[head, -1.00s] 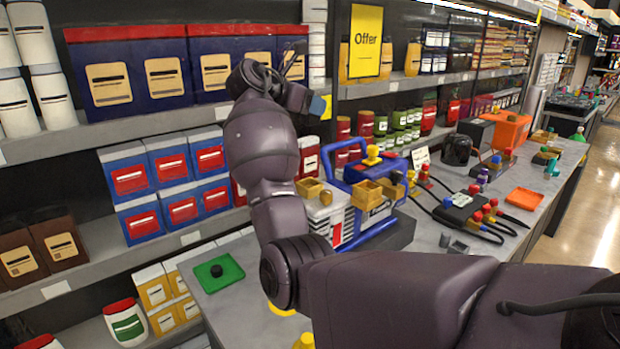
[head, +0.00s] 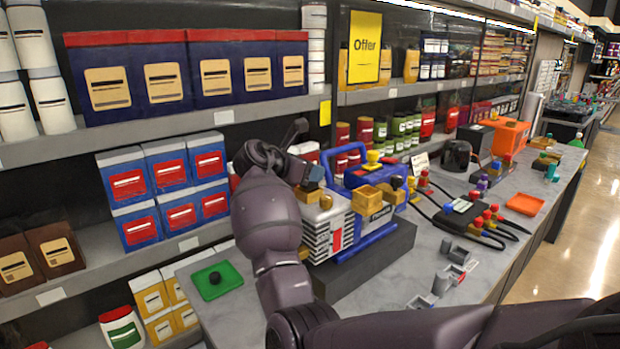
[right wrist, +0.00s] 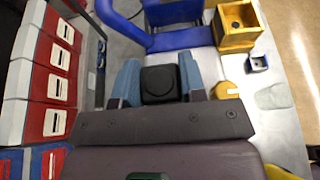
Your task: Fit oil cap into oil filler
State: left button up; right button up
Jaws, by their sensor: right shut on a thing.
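My right gripper (head: 314,174) hangs over the left end of the blue and silver vacuum pump (head: 333,229), close to a brass open box on top of it (head: 309,190). In the right wrist view its blue fingers (right wrist: 160,83) are shut on a black, squarish cap with a round face (right wrist: 159,84), which I take for the oil cap. The pump also shows in the right wrist view by its blue part (right wrist: 182,40). A second brass box (head: 366,197) sits at the pump's front. I cannot tell which opening is the oil filler. My left gripper is not in view.
A green tray with a black knob (head: 216,280) lies left of the pump on the grey bench. Shelves with red and blue boxes (head: 168,175) stand close behind. Small grey parts (head: 450,272), a gauge set (head: 462,207) and an orange tray (head: 524,203) lie to the right.

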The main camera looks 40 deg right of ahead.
jog(key=shift+f, duration=0.85)
jog(key=o, duration=0.9)
jog(key=shift+f, duration=0.1)
